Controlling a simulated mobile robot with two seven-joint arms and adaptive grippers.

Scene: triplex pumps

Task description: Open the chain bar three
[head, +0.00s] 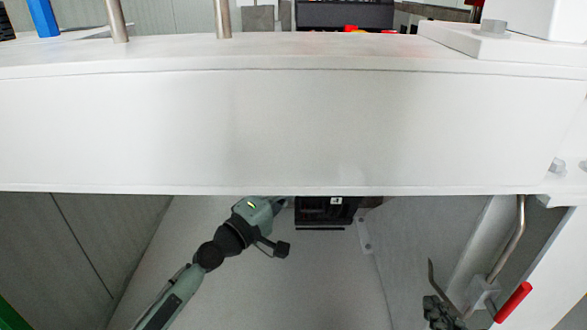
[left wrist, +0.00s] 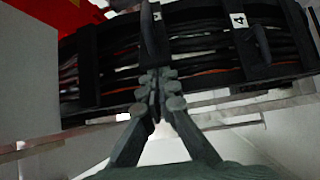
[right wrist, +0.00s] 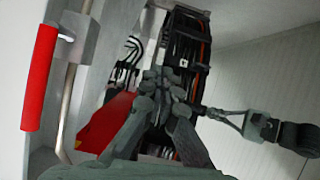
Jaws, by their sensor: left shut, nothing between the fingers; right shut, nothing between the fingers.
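A black cable chain (head: 325,212) with dark and orange cables hangs under the white beam. In the left wrist view it (left wrist: 110,70) spans the top, with black crossbars; one white label reads 4 (left wrist: 240,20). A bar (left wrist: 150,35) left of that label has a small label I cannot read, so I cannot tell which is bar three. My left gripper (left wrist: 157,85) is shut and empty, its tips in front of the chain's lower edge near this bar; contact is unclear. My right gripper (head: 440,312) is shut and empty at lower right. Its tips (right wrist: 165,80) overlap the chain in the right wrist view.
The wide white beam (head: 270,130) crosses above both arms. A red handle (head: 513,302) and a bent metal pipe (head: 512,240) stand beside my right gripper. A red part (right wrist: 105,120) lies beyond it. Grey panels enclose the space; the floor between the arms looks clear.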

